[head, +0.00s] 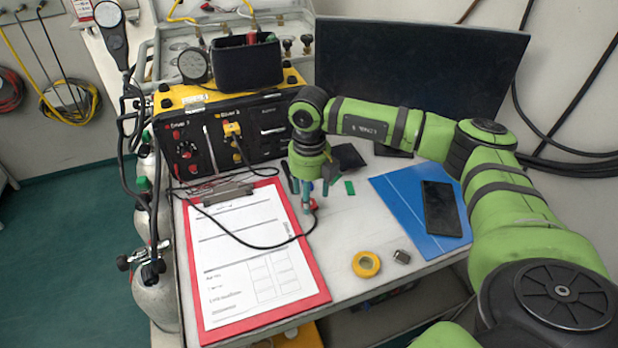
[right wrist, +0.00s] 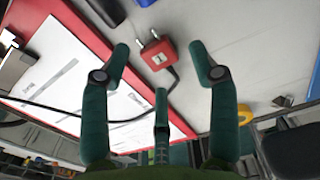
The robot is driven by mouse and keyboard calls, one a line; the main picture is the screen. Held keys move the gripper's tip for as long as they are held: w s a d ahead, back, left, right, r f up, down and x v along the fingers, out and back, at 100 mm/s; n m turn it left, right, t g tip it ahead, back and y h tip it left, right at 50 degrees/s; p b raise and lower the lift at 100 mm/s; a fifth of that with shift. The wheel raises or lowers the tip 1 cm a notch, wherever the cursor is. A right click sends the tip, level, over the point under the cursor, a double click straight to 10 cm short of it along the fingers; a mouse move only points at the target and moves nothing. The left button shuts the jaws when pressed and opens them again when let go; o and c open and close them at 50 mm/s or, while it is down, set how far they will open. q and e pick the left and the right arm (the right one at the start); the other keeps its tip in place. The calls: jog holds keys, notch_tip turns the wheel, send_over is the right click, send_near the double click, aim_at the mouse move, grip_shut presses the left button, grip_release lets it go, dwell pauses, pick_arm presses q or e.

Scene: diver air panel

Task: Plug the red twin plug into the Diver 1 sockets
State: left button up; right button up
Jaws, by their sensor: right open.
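The red twin plug (head: 312,205) lies on the bench top beside the clipboard's right edge, its black cable running left across the paper. In the right wrist view the plug (right wrist: 158,55) shows two metal pins pointing to the top and lies between the spread fingers. My right gripper (head: 308,192) points down over the plug, partly hiding it in the head view; it is open (right wrist: 160,68) and no grip on the plug shows. The black-fronted diver panel (head: 268,125) stands behind, with red fittings (head: 186,149) in its left section. Its small labels are hard to read. My left gripper is out of view.
A yellow plug (head: 233,129) sits in the panel's middle section. A red clipboard (head: 325,295) lies left of the gripper. Yellow tape (head: 366,264), a blue folder (head: 405,205) with a black phone (head: 441,208), and a dark monitor (head: 400,70) are to the right.

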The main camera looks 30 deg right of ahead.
jog(key=shift+f, duration=1.15)
grip_shut()
jog(key=shift+r, duration=0.15)
jog(key=shift+r+p, duration=1.15)
jog(key=shift+r, duration=0.25)
